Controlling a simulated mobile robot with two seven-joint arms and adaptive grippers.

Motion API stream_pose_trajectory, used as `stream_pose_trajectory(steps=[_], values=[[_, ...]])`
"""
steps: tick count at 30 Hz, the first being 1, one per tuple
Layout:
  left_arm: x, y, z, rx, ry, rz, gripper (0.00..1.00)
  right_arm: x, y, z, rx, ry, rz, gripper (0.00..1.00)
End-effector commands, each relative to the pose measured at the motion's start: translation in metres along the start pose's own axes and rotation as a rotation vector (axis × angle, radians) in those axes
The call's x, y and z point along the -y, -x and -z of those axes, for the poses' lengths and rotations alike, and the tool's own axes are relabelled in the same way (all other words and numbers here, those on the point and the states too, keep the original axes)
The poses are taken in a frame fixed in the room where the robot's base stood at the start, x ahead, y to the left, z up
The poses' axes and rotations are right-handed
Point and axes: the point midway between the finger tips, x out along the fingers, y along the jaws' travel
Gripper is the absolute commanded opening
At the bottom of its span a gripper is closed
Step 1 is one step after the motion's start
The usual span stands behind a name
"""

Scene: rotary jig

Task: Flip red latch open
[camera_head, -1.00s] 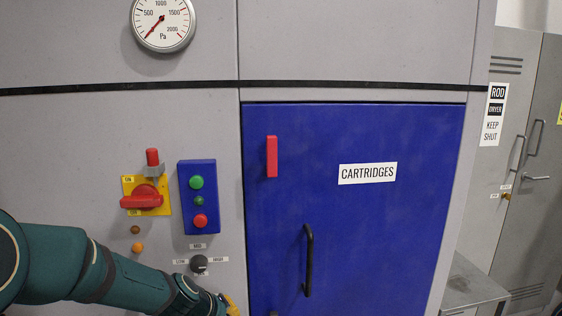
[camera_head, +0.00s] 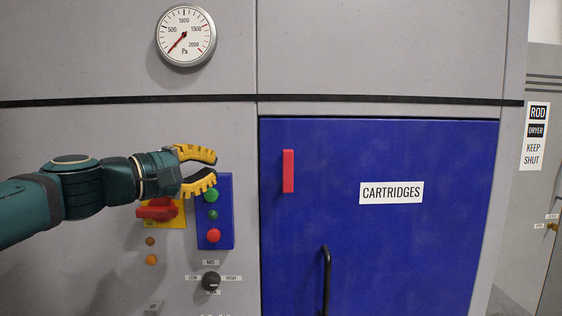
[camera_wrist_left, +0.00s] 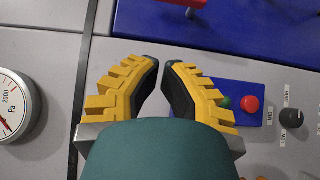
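The red latch (camera_head: 288,171) is an upright red bar near the upper left edge of the blue door (camera_head: 340,250) marked CARTRIDGES. A red piece also shows at the top edge of the left wrist view (camera_wrist_left: 186,3), on the blue door. My left gripper (camera_head: 214,167) has yellow ridged fingers. They are apart, with nothing between them, to the left of the latch and clear of it. The fingertips also show in the left wrist view (camera_wrist_left: 163,64) with a gap between them. My right gripper is not in view.
A blue button box (camera_head: 226,228) sits just beneath and behind the fingers. A red rotary switch (camera_head: 157,213) is partly hidden by my left arm. A black knob (camera_head: 211,281) is lower down, a black door handle (camera_head: 326,280) below the latch. The panel between gripper and latch is clear.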

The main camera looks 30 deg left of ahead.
Motion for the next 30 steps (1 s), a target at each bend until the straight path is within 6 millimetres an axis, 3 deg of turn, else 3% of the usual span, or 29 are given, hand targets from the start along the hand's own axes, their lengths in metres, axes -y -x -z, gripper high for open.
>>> stream_pose_trajectory(steps=[11,16,30], values=[[-0.005,0.004,0.000,0.001,0.001,-0.014,0.00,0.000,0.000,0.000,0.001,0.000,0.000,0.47],[-0.005,-0.004,-0.001,0.002,0.000,-0.013,0.00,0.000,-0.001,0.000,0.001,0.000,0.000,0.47],[-0.005,-0.090,0.000,0.002,0.001,-0.012,0.00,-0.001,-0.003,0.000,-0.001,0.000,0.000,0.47]])
